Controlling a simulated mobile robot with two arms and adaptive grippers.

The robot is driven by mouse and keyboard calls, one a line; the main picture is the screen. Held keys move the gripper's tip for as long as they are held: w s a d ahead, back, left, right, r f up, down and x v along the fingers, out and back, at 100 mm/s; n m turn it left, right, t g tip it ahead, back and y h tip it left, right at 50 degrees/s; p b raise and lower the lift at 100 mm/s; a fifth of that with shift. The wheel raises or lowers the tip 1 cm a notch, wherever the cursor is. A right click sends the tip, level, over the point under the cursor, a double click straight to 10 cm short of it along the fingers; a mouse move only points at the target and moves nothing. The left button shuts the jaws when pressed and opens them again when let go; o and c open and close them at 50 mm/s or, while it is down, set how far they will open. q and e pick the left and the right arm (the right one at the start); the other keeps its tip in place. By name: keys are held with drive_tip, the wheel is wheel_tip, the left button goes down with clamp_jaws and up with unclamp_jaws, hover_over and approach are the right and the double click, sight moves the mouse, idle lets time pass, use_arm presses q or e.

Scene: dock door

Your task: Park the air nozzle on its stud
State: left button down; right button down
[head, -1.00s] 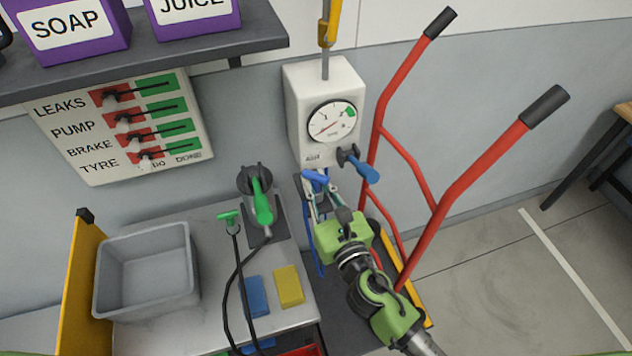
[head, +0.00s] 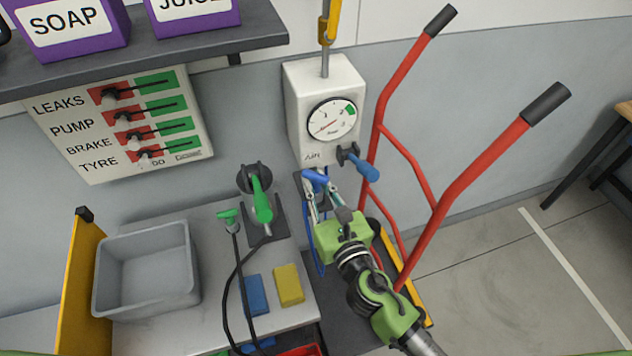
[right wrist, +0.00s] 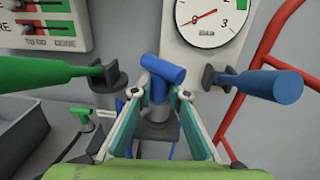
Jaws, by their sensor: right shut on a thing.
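The blue air nozzle (head: 315,180) is T-shaped, with a thick blue crossbar on top. It also shows in the right wrist view (right wrist: 164,72), tilted slightly. My right gripper (head: 317,194) is shut on its stem, just below the AIR gauge box (head: 298,115). In the right wrist view its fingertips (right wrist: 160,98) flank the stem. A blue hose (head: 318,255) hangs below the gripper. A dark bracket shows behind the nozzle; I cannot tell whether this is the stud or whether the nozzle touches it. My left gripper is not in view.
A blue lever (head: 360,166) juts from the box close right of the nozzle. A green lever (head: 260,200) and green nozzle (head: 228,218) stand to the left. A red hand truck (head: 420,210) is to the right. A grey bin (head: 148,228) sits on the bench.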

drive_tip(key=shift+f, duration=0.3)
drive_tip(key=c, duration=2.2)
unclamp_jaws()
drive_tip(key=shift+c, duration=0.2)
drive_tip(key=shift+b+v, duration=0.6)
drive_tip(key=shift+v, duration=2.25)
drive_tip(key=b, duration=0.2)
approach(318, 190)
drive_tip(key=shift+r, duration=0.1)
